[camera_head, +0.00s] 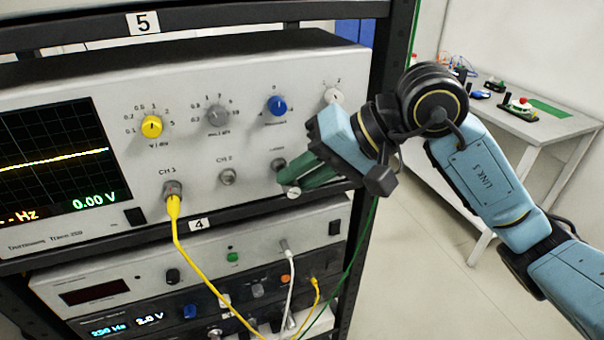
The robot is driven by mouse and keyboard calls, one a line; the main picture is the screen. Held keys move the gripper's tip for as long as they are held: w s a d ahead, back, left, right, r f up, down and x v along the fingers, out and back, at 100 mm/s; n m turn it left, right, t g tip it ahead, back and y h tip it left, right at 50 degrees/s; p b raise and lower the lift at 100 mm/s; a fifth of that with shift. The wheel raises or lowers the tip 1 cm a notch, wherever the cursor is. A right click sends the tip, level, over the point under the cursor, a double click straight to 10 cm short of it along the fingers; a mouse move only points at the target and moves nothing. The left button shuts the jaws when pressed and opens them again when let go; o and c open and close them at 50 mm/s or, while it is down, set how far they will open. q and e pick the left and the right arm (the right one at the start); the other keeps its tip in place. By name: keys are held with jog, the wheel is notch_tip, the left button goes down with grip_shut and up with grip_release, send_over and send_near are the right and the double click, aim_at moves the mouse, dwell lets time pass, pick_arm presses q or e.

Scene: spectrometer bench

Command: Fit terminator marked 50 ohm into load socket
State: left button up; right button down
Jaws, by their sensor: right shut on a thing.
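My right gripper (287,181), with green fingers, is at the lower right of the oscilloscope's front panel. It is shut on a small piece, taken as the terminator, which the fingers mostly hide; no 50 ohm marking can be read. Just above the fingertips a round grey socket (279,165) shows on the panel, partly covered. Its small label cannot be read surely, so I cannot tell whether it is the load socket. Whether the held piece touches the socket is also unclear. My left gripper is out of view.
The oscilloscope (200,130) stands in a black rack. A yellow cable (180,240) is plugged into CH 1; the CH 2 socket (227,177) is bare. Further instruments with white and yellow cables sit below. A green cable (362,250) hangs by the rack post. A side table (500,115) stands behind right.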

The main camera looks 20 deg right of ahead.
jog(key=shift+w, duration=0.2)
jog(key=shift+w+b, duration=0.4)
jog(key=shift+w, duration=0.5)
dwell(0.3)
jog(key=shift+w+b, duration=0.1)
jog(key=shift+b, duration=0.35)
jog(key=c, duration=1.2)
grip_release()
